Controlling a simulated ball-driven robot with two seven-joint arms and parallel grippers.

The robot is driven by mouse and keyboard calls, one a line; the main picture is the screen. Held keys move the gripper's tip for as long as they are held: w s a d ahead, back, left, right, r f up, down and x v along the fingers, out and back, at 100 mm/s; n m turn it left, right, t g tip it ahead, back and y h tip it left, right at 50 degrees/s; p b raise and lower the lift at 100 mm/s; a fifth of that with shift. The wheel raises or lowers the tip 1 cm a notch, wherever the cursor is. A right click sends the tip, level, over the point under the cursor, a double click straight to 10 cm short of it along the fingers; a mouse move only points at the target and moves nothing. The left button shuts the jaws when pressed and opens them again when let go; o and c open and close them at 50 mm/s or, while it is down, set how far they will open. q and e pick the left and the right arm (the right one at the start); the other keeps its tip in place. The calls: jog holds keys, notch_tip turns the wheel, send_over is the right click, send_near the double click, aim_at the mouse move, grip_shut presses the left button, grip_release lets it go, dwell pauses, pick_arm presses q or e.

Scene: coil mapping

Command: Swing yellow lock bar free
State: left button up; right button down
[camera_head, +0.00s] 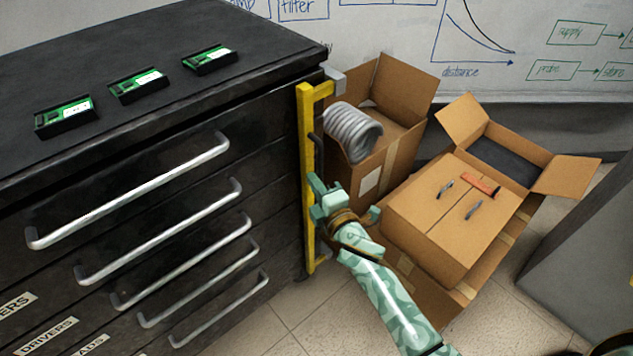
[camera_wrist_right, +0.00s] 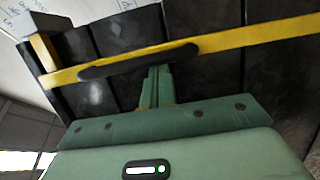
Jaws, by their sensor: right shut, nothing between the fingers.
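The yellow lock bar (camera_head: 306,135) stands upright along the right front edge of the black drawer cabinet, with short yellow arms at its top and bottom. A dark handle (camera_head: 318,150) runs along it. In the right wrist view the yellow bar (camera_wrist_right: 240,42) crosses the picture, with the black handle (camera_wrist_right: 138,61) on it. My right gripper (camera_head: 317,187) is shut and empty, close beside the bar at the handle's lower end. Its closed fingers (camera_wrist_right: 157,76) point at the handle in the wrist view; I cannot tell if they touch.
The cabinet (camera_head: 255,75) has several silver drawer handles, and green circuit boards (camera_head: 137,86) lie on top. Right of the bar stand an open box (camera_head: 405,85) with a grey coil (camera_head: 352,131) and another box (camera_head: 440,215) with small tools. Floor shows below.

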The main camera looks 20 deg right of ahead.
jog(key=shift+s+d, duration=0.1)
jog(key=shift+d, duration=0.05)
jog(key=shift+s+d+r+y, duration=0.1)
jog(key=shift+y, duration=0.3)
jog(key=shift+s+d+n+p, duration=0.1)
jog(key=shift+n+p, duration=0.2)
jog(key=shift+p, duration=0.05)
